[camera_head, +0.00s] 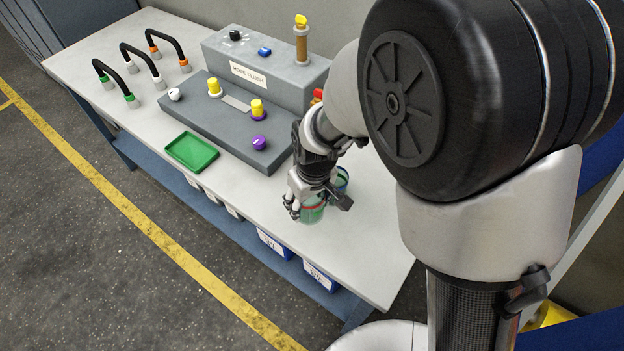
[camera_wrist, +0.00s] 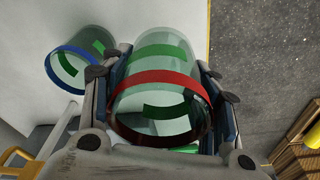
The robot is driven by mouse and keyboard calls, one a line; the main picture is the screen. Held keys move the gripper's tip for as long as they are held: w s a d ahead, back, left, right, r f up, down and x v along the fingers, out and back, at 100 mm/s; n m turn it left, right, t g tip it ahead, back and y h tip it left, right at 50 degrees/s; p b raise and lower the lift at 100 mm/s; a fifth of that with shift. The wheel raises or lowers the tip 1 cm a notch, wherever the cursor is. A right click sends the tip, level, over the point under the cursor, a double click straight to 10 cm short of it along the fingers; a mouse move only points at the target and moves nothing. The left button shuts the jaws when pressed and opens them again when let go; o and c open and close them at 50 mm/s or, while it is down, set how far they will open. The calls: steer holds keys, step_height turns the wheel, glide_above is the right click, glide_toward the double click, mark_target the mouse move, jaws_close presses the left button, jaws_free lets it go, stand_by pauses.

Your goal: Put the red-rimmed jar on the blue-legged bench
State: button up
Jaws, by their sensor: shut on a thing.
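The red-rimmed jar (camera_wrist: 165,77) is clear glass with a red band and green patches. My gripper (camera_wrist: 165,100) is shut on it, with one finger on each side, in the wrist view. In the head view, my gripper (camera_head: 314,190) is low over the front of the white-topped bench (camera_head: 345,252), and the jar (camera_head: 312,214) shows below the fingers. The bench has a blue lower frame. Whether the jar touches the bench top I cannot tell. A blue-rimmed jar (camera_wrist: 82,62) stands beside it, and it also shows partly behind my gripper in the head view (camera_head: 342,180).
A green tray (camera_head: 192,152) and a grey console (camera_head: 235,118) with knobs lie left of my gripper. Several hose loops (camera_head: 150,45) stand at the far left. Labelled blue bins (camera_head: 320,276) hang below the front edge. The near right bench top is clear.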

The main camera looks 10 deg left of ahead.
step_height(320, 180, down, 8)
steer(key=shift+f+b, duration=0.25)
steer(key=shift+b, duration=0.9)
steer(key=shift+f, duration=0.15)
steer(key=o, duration=1.1)
